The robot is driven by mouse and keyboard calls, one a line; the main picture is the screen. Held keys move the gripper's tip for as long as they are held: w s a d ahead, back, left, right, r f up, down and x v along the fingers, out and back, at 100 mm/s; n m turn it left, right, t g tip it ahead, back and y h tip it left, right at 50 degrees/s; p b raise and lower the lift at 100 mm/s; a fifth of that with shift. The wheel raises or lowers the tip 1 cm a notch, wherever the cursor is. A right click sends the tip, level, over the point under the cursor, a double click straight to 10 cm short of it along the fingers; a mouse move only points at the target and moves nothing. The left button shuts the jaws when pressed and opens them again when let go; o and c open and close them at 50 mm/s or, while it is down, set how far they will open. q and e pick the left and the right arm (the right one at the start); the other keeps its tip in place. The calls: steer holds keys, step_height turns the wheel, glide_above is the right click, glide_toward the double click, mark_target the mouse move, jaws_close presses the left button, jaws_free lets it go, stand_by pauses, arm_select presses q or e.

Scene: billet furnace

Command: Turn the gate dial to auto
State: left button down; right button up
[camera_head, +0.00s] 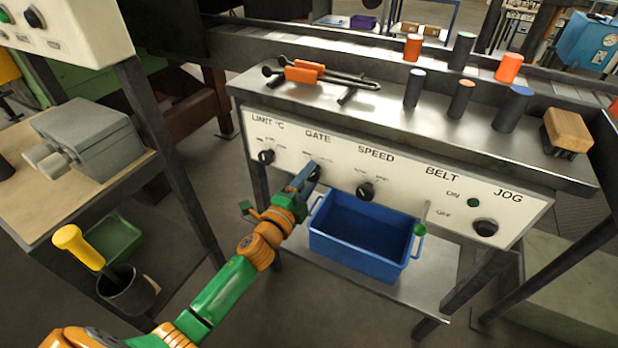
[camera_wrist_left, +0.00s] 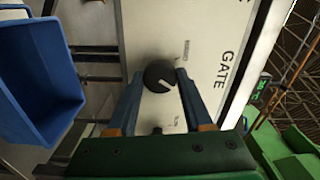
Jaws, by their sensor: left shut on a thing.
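The gate dial (camera_wrist_left: 158,76) is a round black knob on the white control panel (camera_wrist_left: 205,50) under the word GATE. Its white mark points to the lower right in the left wrist view. Small labels beside the dial are too small to read. My left gripper (camera_wrist_left: 161,82) has a blue finger on each side of the dial and is shut on it. In the head view my left gripper (camera_head: 314,172) reaches the dial from below left and hides most of it. My right gripper is in neither view.
The limit dial (camera_head: 266,156) is left of the gate dial and the speed dial (camera_head: 366,190) is right of it. A blue bin (camera_head: 320,238) stands on the shelf below. Tongs (camera_head: 320,76) and several cylinders lie or stand on the ledge above. A grey box unit (camera_head: 85,135) is at left.

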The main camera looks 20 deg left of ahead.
arm_select(q)
steer(key=shift+m, duration=0.3)
stand_by(0.4)
steer(key=shift+c, duration=1.5)
jaws_free()
steer(key=s, duration=0.7)
steer(key=shift+a, duration=0.3)
steer(key=shift+f, duration=0.1)
